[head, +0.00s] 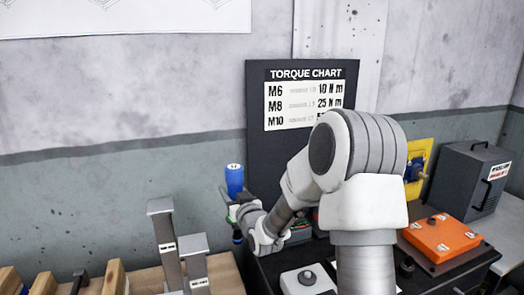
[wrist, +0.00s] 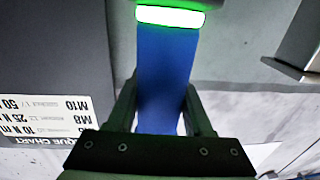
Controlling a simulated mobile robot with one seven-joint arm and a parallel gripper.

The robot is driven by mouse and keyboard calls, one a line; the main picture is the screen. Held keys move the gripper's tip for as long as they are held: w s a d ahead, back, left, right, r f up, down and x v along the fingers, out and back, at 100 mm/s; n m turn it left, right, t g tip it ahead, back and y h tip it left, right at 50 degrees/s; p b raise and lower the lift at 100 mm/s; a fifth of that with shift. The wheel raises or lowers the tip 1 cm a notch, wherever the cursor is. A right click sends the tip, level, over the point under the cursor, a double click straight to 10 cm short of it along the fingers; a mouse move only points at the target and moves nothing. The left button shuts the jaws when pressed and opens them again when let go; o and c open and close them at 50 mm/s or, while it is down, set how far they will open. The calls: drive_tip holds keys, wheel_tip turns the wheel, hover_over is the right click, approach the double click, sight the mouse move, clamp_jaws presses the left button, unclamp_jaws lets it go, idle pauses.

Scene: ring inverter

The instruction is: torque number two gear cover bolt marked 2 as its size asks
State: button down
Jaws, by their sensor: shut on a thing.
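My gripper (head: 240,213) is shut on a tool with a blue handle (head: 234,180), held upright in front of the wall left of the torque chart. In the wrist view the blue handle (wrist: 163,75) runs between my fingers, with a glowing green band (wrist: 170,16) at its end. The orange gear cover (head: 440,237) lies at the right, well away from my gripper. Dark bolts show on it, but their numbers are unreadable. The torque chart (head: 305,74) reads M6 10 N m and M8 25 N m. My arm partly hides M10; the wrist view shows 50.
Grey metal posts (head: 168,245) and wooden blocks (head: 112,277) stand at the lower left. A white box with a dark knob (head: 308,281) sits below my arm. A dark grey case (head: 470,178) and a yellow panel (head: 419,158) stand behind the cover.

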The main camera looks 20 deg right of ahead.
drive_tip(key=shift+n+y, duration=0.3)
drive_tip(key=shift+y, duration=0.2)
drive_tip(key=w+d+r, duration=0.3)
drive_tip(key=d, duration=0.1)
drive_tip(key=w+d+r, duration=0.3)
drive_tip(key=d, duration=0.1)
drive_tip(key=w+d+r, duration=0.3)
drive_tip(key=d, duration=0.1)
drive_tip(key=shift+d+b, duration=0.15)
drive_tip(key=shift+b, duration=0.2)
wheel_tip(320, 180, down, 17)
drive_tip(key=b, duration=1.3)
drive_tip(key=shift+r, duration=0.2)
drive_tip(key=shift+f, duration=0.25)
